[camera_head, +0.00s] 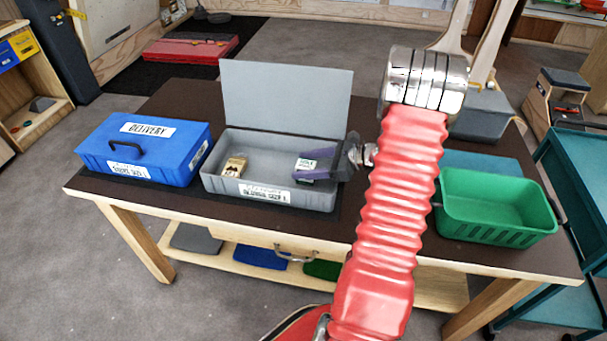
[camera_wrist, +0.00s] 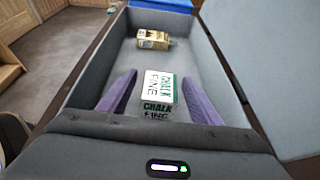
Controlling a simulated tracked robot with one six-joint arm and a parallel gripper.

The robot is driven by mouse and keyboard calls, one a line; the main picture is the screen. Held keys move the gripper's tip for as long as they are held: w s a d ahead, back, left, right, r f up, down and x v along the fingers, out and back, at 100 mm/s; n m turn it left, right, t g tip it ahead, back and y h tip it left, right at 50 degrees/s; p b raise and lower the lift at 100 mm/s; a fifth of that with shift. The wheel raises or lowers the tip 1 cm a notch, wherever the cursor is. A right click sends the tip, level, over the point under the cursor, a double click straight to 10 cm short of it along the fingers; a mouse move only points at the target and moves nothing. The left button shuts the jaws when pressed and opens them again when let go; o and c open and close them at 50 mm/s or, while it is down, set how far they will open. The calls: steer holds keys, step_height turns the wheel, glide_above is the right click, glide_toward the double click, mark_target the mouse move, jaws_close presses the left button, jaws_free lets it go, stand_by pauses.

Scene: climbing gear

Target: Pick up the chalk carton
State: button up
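The chalk carton (camera_wrist: 158,88) is a small white and green box marked "CHALK FINE". It stands inside the open grey delivery box (camera_head: 225,172), towards its right side, and also shows in the head view (camera_head: 305,165). My gripper (camera_wrist: 159,78) has two purple fingers spread apart, one on each side of the carton. In the wrist view, gaps show between the carton and both fingers. In the head view, my gripper (camera_head: 316,166) reaches in from the right over the box, and its fingers partly cover the carton.
The grey lid (camera_head: 285,95) stands open at the back. A closed blue delivery box (camera_head: 150,145) is left, and an empty green crate (camera_head: 495,205) is right on the table.

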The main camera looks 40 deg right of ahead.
mark_target(306, 164)
steer(key=c, duration=1.1)
steer(key=shift+r, duration=0.1)
step_height(306, 164, up, 10)
steer(key=shift+f, duration=0.1)
stand_by(0.6)
